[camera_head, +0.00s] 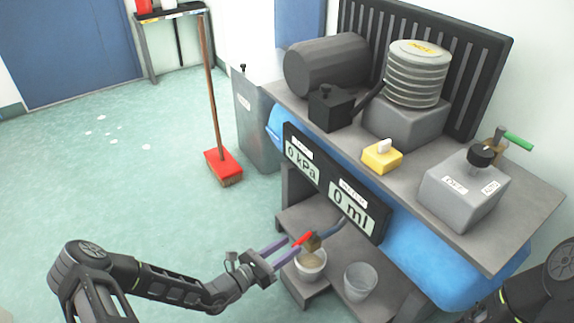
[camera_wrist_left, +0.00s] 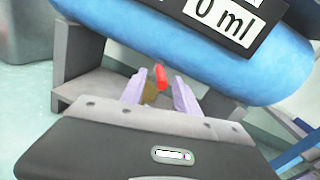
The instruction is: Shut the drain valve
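The drain valve has a red handle (camera_head: 303,239) on a brass body (camera_head: 314,243), under the blue tank. In the left wrist view, the red handle (camera_wrist_left: 161,77) shows between the purple fingertips, with some brass (camera_wrist_left: 150,93) behind them. My left gripper (camera_head: 291,248) is open, its fingers pointing at the handle from the left. A gap shows between each finger and the handle in the left wrist view; I cannot tell whether the tips reach past it. My right arm is at the lower right edge; its gripper is out of view.
A bucket (camera_head: 310,262) with brownish contents stands below the valve, and a clear cup (camera_head: 360,281) stands to its right on the lower shelf. The blue tank (camera_head: 425,266) and display panel (camera_head: 336,186) overhang. Open floor lies left.

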